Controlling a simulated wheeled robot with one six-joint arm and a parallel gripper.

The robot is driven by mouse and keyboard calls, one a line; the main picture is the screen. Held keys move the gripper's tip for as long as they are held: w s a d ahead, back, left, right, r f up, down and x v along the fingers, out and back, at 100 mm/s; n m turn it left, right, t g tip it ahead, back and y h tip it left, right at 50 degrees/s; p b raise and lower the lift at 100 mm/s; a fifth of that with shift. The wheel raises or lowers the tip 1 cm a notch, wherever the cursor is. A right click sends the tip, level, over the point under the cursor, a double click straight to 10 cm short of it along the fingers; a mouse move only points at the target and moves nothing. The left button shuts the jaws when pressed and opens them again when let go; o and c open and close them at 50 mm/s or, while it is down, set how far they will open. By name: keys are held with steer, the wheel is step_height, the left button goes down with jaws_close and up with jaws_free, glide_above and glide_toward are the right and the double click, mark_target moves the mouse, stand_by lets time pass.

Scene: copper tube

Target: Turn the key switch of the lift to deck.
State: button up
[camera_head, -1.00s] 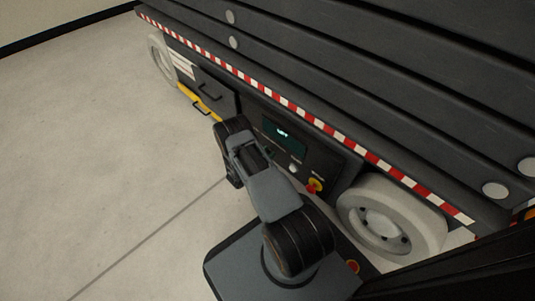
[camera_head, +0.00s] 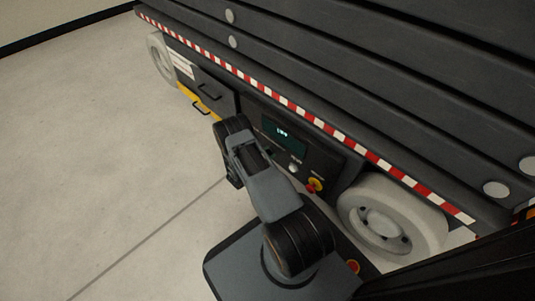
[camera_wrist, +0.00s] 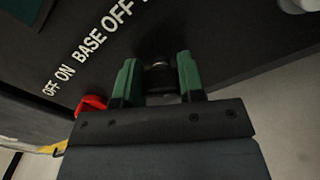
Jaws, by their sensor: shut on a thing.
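The lift (camera_head: 440,115) is a dark grey machine with a control panel low on its side. In the wrist view the dark round key switch (camera_wrist: 159,77) sits between the green fingers of my gripper (camera_wrist: 158,84). The fingers are shut on it from both sides. White lettering reading "BASE OFF" (camera_wrist: 104,32) and a cut-off letter runs slantwise above the switch, so the gripper is rolled relative to the panel. In the head view my arm hides the key switch and the gripper. The switch's exact position cannot be read.
A red handle (camera_wrist: 92,104) sits left of the gripper, near the "OFF ON" lettering. A lit display (camera_head: 284,134), a whitish knob (camera_head: 293,168) and a red emergency stop on yellow (camera_head: 315,185) are on the panel. A wheel (camera_head: 390,217) stands right. Floor (camera_head: 90,150) at left is clear.

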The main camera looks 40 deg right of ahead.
steer(key=shift+s+m, duration=0.1)
steer(key=shift+m, duration=1.5)
steer(key=shift+f+m, duration=0.1)
steer(key=shift+m, duration=0.2)
steer(key=o, duration=0.9)
steer(key=a+p, duration=0.1)
steer(key=a, duration=0.3)
steer(key=s+a+p, duration=0.1)
steer(key=a, duration=0.4)
steer(key=s+a+p, duration=0.1)
steer(key=a, duration=0.3)
steer(key=shift+a+p, duration=0.35)
steer(key=shift+p, duration=0.05)
